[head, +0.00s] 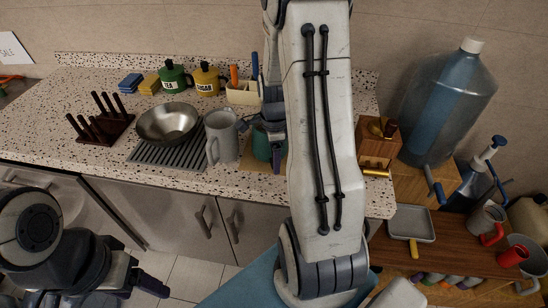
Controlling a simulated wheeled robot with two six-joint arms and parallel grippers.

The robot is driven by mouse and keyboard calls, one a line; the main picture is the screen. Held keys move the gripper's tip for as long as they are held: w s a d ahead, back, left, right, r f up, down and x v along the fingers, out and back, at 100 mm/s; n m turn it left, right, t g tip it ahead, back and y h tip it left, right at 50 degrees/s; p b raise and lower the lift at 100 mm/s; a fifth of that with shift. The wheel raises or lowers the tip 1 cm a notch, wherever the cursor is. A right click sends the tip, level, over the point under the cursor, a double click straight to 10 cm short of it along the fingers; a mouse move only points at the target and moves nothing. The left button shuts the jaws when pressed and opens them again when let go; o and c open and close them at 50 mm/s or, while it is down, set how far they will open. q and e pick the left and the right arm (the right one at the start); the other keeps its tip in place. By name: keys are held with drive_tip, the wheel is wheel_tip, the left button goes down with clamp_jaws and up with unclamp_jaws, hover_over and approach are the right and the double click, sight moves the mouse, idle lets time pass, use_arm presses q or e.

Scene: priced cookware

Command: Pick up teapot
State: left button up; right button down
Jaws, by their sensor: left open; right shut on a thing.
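A teal pot, which looks like the teapot (262,147), stands on or just above a wooden board (252,162) on the speckled counter. Its right side is hidden behind my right arm. My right gripper (275,138) reaches down to the teal pot from above and is shut on it, though the contact is mostly hidden. I cannot tell whether the pot is clear of the board. My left gripper (92,298) is open and empty at the lower left, in front of the counter and away from the cookware.
A grey pitcher (221,138) stands just left of the teal pot. A metal bowl (168,122) sits on a grey rack (165,155). Green (173,78) and yellow (207,82) canisters stand behind. A wooden box (377,147) is right of my arm.

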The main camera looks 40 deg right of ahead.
drive_tip(key=shift+r, duration=0.8)
drive_tip(key=shift+s+d+r, duration=0.1)
drive_tip(key=shift+d+r, duration=0.05)
drive_tip(key=shift+r, duration=0.75)
drive_tip(key=s+d+r+b, duration=0.2)
drive_tip(key=s+d+r, duration=0.4)
drive_tip(key=s, duration=0.3)
drive_tip(key=shift+d+r, duration=0.2)
drive_tip(key=shift+r, duration=0.1)
drive_tip(key=shift+s, duration=0.15)
